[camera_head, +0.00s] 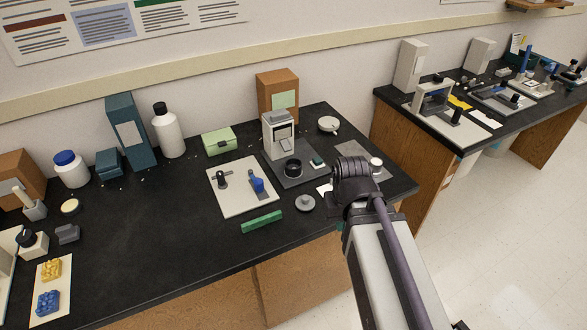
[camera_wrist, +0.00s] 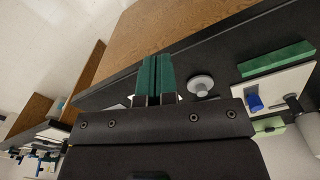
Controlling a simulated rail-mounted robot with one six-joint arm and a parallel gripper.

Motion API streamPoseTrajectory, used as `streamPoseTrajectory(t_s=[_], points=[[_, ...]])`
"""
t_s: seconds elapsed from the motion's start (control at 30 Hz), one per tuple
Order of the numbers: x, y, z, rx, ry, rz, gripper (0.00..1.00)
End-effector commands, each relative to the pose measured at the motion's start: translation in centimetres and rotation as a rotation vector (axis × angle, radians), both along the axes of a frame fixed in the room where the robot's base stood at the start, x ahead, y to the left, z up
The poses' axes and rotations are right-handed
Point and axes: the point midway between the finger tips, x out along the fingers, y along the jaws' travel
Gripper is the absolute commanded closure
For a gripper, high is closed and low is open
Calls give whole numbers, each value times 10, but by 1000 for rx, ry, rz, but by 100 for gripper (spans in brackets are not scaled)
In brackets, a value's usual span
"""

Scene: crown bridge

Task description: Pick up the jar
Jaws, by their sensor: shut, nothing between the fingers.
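A white jar with a blue lid (camera_head: 71,168) stands upright at the back left of the black bench in the head view. I do not make it out in the wrist view. My gripper is at the far right of the jar, over the bench's right front part. In the wrist view its two green fingers (camera_wrist: 155,78) are pressed together with nothing between them. In the head view my own wrist hides the fingertips.
A white bottle with a black cap (camera_head: 167,133) and a dark teal box (camera_head: 131,135) stand right of the jar. A green bar (camera_head: 262,222) and a grey knobbed disc (camera_head: 305,203) lie near the front. The bench's middle left (camera_head: 140,230) is clear.

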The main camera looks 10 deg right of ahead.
Motion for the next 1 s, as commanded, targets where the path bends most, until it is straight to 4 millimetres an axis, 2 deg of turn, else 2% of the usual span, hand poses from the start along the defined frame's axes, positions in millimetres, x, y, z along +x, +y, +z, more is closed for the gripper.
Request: streamPoseTrajectory(t_s=[0.27,1.0], points=[[0,0,0,0,0,0,98],[0,0,0,0,0,0,27]])
